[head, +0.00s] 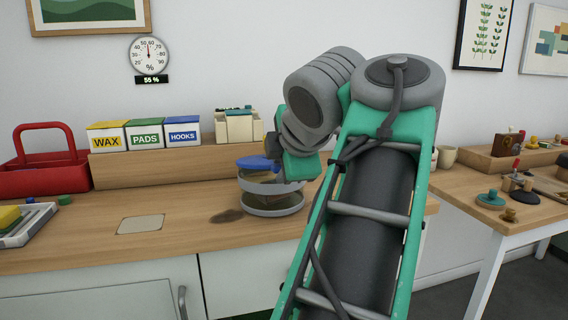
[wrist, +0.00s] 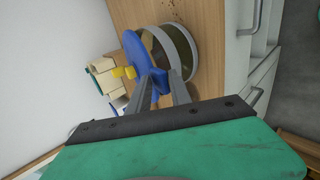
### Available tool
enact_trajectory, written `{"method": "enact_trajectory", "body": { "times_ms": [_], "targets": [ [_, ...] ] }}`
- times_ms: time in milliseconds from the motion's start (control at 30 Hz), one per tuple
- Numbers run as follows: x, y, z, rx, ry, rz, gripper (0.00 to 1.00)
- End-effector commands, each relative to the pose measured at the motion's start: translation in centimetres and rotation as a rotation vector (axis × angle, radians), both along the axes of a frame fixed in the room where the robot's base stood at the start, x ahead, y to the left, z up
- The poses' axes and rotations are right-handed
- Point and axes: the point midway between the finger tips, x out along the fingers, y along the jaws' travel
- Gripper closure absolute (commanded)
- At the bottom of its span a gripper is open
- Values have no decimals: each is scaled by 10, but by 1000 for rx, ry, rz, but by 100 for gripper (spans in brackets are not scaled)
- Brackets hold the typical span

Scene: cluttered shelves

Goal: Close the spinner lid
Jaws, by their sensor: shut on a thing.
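The spinner (head: 272,205) stands on the wooden counter, a clear round bowl with grey bands. Its blue lid (head: 256,162) sits above the bowl, with a gap between lid and upper rim on the visible side. In the wrist view, the lid (wrist: 136,50) is a blue disc beside the spinner's grey rim (wrist: 184,50). My gripper (head: 277,158) is at the lid's right side. In the wrist view, my gripper (wrist: 164,82) has its fingers shut on a blue part at the lid's edge. My arm hides part of the counter to the right.
A raised wooden ledge (head: 160,165) behind carries WAX, PADS and HOOKS boxes (head: 143,134) and a cream container (head: 238,126). A red carrier (head: 42,172) stands at left. A flat pale plate (head: 141,224) and a dark spot lie on the counter left of the spinner.

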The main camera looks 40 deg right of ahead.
Motion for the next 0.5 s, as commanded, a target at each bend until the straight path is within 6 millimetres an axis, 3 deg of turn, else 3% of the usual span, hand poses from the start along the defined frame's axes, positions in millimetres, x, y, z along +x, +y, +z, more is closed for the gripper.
{"method": "enact_trajectory", "body": {
  "times_ms": [33,100,500],
  "targets": [
    [-2,-2,-11,9,7,-6,100],
    [-3,-3,-14,9,6,-9,100],
    [-3,-3,-20,10,7,-11,100]
  ]
}}
